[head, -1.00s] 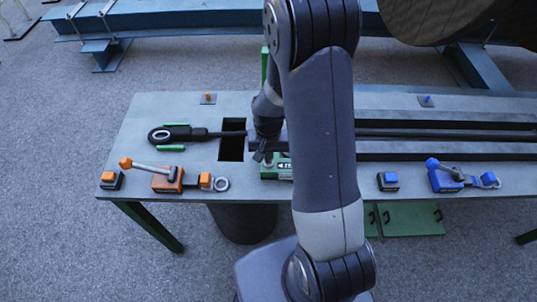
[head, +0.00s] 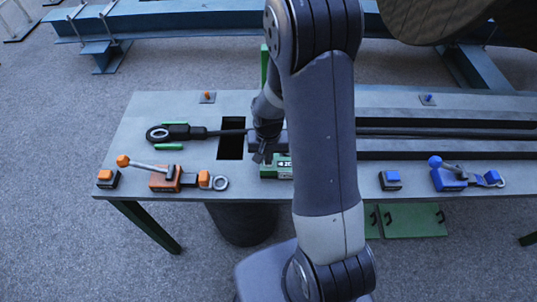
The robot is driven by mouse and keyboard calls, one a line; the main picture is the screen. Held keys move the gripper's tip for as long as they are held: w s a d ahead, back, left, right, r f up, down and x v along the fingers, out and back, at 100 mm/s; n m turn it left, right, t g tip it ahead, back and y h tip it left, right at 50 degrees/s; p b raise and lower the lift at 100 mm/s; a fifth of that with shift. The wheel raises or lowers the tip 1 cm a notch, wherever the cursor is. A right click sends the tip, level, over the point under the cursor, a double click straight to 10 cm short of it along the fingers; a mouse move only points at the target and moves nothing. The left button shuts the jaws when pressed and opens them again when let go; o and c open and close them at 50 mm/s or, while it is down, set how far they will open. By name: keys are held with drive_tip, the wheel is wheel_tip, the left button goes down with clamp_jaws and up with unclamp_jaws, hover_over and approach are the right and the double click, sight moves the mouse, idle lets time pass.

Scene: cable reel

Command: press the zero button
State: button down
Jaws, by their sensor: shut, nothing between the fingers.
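A small green device (head: 277,168) with white marks on its front face sits at the middle of the table's near edge, partly behind my arm. I cannot make out a zero button on it; my gripper and arm hide part of it. My gripper (head: 262,158) is shut and empty, pointing down at the upper left part of the device. Whether it touches the device cannot be told.
On the grey table (head: 140,125), a black cable end with a ring (head: 158,134) lies left of a dark square hole (head: 231,146). An orange lever clamp (head: 165,180) and orange button box (head: 108,179) stand left, a blue clamp (head: 449,179) and blue button box (head: 390,180) right.

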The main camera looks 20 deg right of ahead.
drive_tip(key=shift+s+f, duration=0.3)
drive_tip(key=shift+f, duration=0.2)
wheel_tip(320, 180, up, 15)
drive_tip(key=p, duration=0.2)
drive_tip(key=shift+w, duration=0.3)
drive_tip(key=shift+s, duration=0.15)
idle(0.4)
